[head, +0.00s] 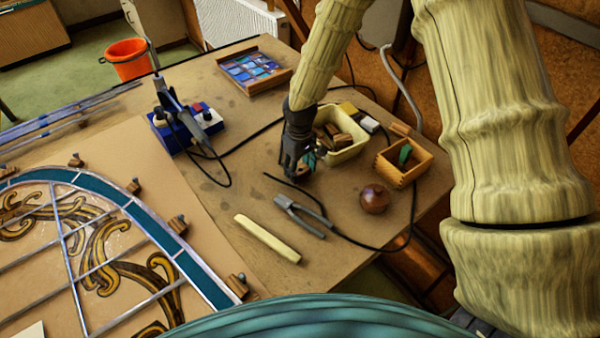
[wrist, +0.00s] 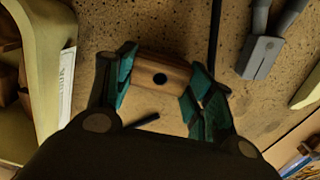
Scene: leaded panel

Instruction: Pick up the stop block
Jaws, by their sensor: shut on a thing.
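The stop block (wrist: 170,72) is a small brown wooden block with a dark round hole in its face. In the wrist view it sits between the teal finger pads of my gripper (wrist: 163,88), which is shut on it from both ends. In the head view my gripper (head: 303,172) points down over the bench, just left of the cream tub, and mostly hides the block. I cannot tell whether the block touches the bench or is slightly above it.
The cream tub (head: 352,152) with several brown blocks stands right of my gripper. Pliers (head: 300,215), a wooden ball (head: 375,198), a pale bar (head: 267,238) and a wooden box (head: 388,172) lie nearby. The leaded panel (head: 196,275) fills the left, with wooden blocks along its edge.

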